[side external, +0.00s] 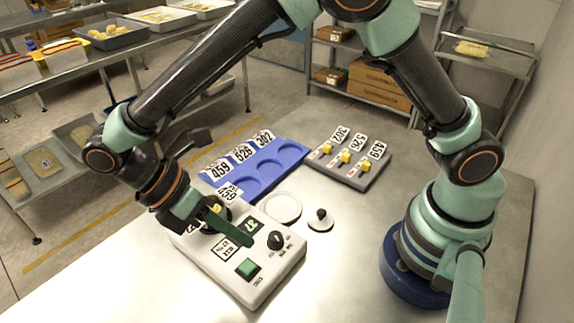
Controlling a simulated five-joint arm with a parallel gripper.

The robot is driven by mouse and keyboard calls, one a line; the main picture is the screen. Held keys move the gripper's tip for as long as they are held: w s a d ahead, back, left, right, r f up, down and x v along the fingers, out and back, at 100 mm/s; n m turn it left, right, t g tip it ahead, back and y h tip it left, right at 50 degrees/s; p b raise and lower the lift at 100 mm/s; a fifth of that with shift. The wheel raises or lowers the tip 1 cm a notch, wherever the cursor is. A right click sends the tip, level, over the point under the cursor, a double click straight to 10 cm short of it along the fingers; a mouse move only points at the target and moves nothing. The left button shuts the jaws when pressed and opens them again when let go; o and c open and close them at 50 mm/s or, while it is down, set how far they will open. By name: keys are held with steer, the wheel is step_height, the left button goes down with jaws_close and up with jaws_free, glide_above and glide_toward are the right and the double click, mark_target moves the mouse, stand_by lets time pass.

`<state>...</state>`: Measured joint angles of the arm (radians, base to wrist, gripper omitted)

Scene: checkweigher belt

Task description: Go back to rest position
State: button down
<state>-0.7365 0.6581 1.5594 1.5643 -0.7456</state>
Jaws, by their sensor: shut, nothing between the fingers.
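My gripper (226,224) is shut and empty, at the end of the arm reaching left over the white control box (233,285). The fingers cover part of the box's top, so I cannot tell whether they touch it. The box has a green button (248,268), a black knob (276,240) and a small dark green display. A yellow part shows beside the fingers, partly hidden.
A blue tray (291,153) with round recesses and number cards lies behind the box. A grey block (352,174) with yellow switches sits to its right. A white disc (283,208) and a black-knobbed lid (320,221) lie nearby. The table's front middle is clear.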

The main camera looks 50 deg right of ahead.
steer(key=w+d+r+m+t+y, duration=0.1)
steer(key=d+r+m+t+y, duration=0.1)
steer(key=d+r+m+t, duration=0.3)
steer(key=w+d+r+m+t+y, duration=0.2)
steer(key=d+r+m+t, duration=0.4)
steer(key=d+m, duration=0.6)
steer(key=d+r+y, duration=0.1)
steer(key=d+r, duration=0.1)
steer(key=d, duration=0.4)
